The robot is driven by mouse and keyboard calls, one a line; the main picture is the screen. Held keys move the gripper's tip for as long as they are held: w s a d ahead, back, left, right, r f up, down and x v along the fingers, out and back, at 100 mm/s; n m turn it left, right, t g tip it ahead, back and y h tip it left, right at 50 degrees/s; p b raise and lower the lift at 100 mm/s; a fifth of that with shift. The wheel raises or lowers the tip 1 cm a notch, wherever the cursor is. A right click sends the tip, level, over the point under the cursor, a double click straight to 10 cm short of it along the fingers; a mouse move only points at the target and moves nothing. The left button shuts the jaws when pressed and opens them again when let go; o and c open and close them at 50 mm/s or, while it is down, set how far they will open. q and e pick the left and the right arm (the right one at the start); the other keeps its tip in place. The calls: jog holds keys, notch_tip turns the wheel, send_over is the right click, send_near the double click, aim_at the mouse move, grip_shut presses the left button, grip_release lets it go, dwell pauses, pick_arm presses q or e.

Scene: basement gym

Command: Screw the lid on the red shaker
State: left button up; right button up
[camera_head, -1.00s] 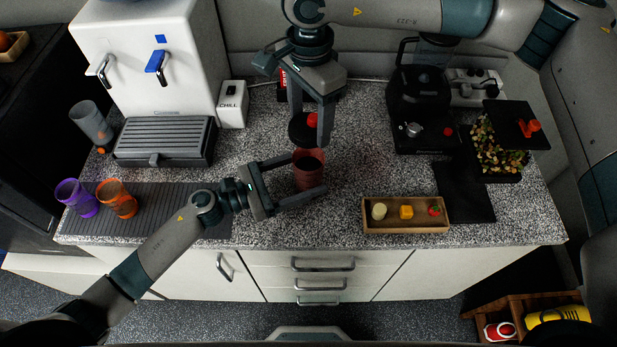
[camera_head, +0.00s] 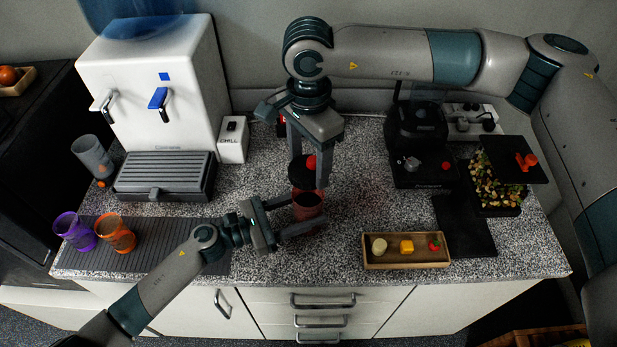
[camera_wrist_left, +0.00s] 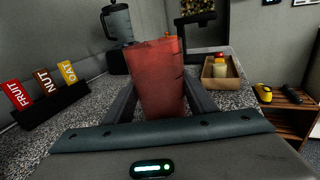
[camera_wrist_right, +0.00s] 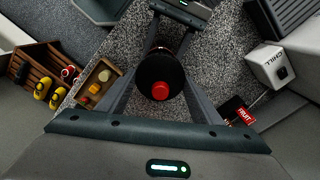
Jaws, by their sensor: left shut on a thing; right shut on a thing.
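The red shaker (camera_head: 308,213) stands upright near the front middle of the counter; it also shows in the left wrist view (camera_wrist_left: 157,82). My left gripper (camera_head: 302,215) is shut around its sides. The black lid (camera_head: 298,172) with a red cap (camera_head: 311,162) is held by my right gripper (camera_head: 306,175), which points down from above. In the head view the lid appears just above and behind the shaker's rim, with the dark opening showing below it. The right wrist view shows the lid (camera_wrist_right: 153,68) from above, hiding most of the shaker. Whether they touch is unclear.
A wooden tray (camera_head: 375,264) with small food pieces lies to the right. Purple (camera_head: 75,230) and orange (camera_head: 116,234) cups stand at the left on a dark mat. Counter between shaker and tray is clear.

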aim_at(309, 168)
jog(key=shift+f, duration=1.65)
jog(key=shift+f, duration=0.9)
jog(key=shift+f, duration=0.6)
